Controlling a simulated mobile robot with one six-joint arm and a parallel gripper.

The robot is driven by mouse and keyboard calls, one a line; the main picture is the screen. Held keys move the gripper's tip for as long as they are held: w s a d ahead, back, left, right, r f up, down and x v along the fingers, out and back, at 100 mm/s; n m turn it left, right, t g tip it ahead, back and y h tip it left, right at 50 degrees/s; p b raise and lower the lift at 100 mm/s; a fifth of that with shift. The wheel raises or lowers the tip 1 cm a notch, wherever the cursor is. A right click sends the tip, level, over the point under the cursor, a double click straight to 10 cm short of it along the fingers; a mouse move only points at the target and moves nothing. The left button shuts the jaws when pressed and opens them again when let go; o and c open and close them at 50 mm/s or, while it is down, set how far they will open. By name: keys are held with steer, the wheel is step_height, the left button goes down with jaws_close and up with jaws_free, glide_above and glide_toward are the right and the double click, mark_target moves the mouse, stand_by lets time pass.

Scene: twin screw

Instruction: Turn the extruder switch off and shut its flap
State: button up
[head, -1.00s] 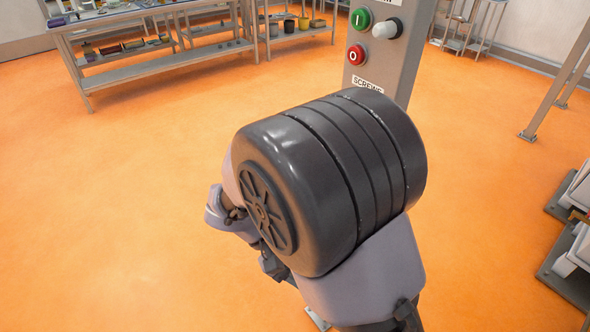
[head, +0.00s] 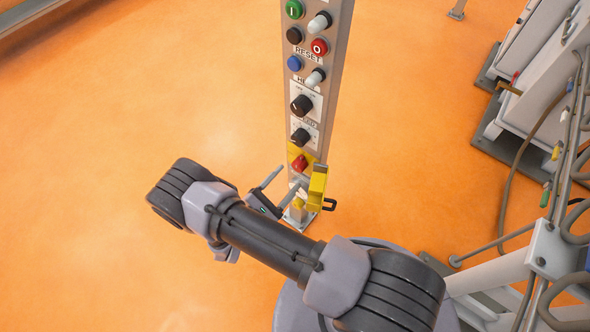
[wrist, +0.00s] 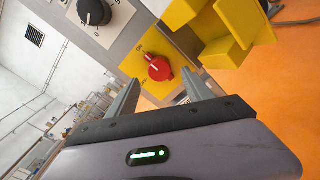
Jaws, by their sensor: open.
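The red extruder switch (head: 299,163) sits on a yellow plate low on the grey control column (head: 316,100). My gripper (head: 291,177) is open and empty in front of the plate. In the wrist view its fingers (wrist: 160,76) lie either side of the knob, apparently not touching it.
Black knobs (head: 301,105) and several coloured buttons sit above the switch on the column. A black padlock-like part (head: 330,204) hangs by the flap. White machinery (head: 525,75) with hoses stands at the right. The orange floor (head: 130,120) at the left is clear.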

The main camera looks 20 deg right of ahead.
mark_target(296, 169)
steer(key=x, duration=0.5)
steer(key=shift+b, duration=0.3)
jaws_close()
